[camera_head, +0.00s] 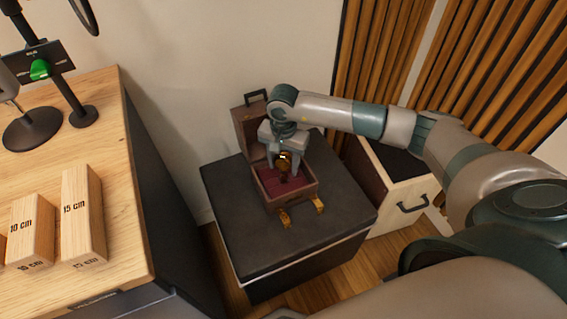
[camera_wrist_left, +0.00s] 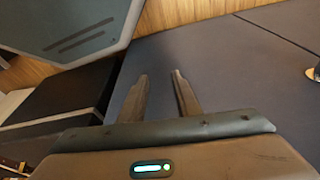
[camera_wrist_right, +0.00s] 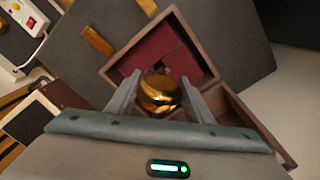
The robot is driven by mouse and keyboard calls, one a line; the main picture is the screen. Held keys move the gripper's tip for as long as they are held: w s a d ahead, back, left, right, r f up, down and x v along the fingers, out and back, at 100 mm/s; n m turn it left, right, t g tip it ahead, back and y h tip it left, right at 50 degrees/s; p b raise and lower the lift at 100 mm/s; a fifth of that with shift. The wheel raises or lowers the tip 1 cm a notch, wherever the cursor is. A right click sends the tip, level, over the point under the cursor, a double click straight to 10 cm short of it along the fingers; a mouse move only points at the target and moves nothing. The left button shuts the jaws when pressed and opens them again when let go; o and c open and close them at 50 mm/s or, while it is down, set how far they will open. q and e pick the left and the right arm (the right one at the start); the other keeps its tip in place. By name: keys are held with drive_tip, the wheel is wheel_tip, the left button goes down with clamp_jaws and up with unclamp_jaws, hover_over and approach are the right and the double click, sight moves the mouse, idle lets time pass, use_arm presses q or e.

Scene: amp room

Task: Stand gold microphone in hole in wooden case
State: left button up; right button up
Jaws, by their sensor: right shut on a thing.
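The wooden case (camera_head: 303,191) stands open on a black box, its lid (camera_head: 249,126) raised at the back and its inside lined in dark red. The case also shows in the right wrist view (camera_wrist_right: 190,23). My right gripper (camera_head: 283,168) is shut on the gold microphone (camera_head: 284,161) and holds it over the case's inside. In the right wrist view the round gold head (camera_wrist_right: 160,95) sits between the fingers; its lower part and the hole beneath are mostly hidden. My left gripper (camera_wrist_left: 160,82) is open and empty, seen only in the left wrist view.
The black box (camera_head: 240,235) has free room around the case, with gold latches (camera_head: 285,218) at the case's front. A wooden table (camera_head: 115,165) at left bears wooden blocks (camera_head: 82,215) and a stand (camera_head: 84,113). A case with a handle (camera_head: 400,180) stands at right.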

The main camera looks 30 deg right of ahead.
drive_tip(key=shift+f+b, duration=0.3)
drive_tip(key=shift+f, duration=0.2)
drive_tip(key=shift+f+b, duration=0.35)
drive_tip(key=shift+f, duration=0.15)
use_arm(q)
drive_tip(key=w+d, duration=0.1)
drive_tip(key=w+d+t, duration=0.1)
drive_tip(key=shift+d+h, duration=0.3)
drive_tip(key=shift+h, duration=0.1)
drive_tip(key=shift+s+f, duration=0.1)
drive_tip(key=shift+s, duration=0.15)
use_arm(e)
drive_tip(key=o, duration=1.3)
use_arm(q)
drive_tip(key=shift+w+t, duration=0.25)
drive_tip(key=shift+t, duration=0.05)
drive_tip(key=shift+w+r, duration=0.2)
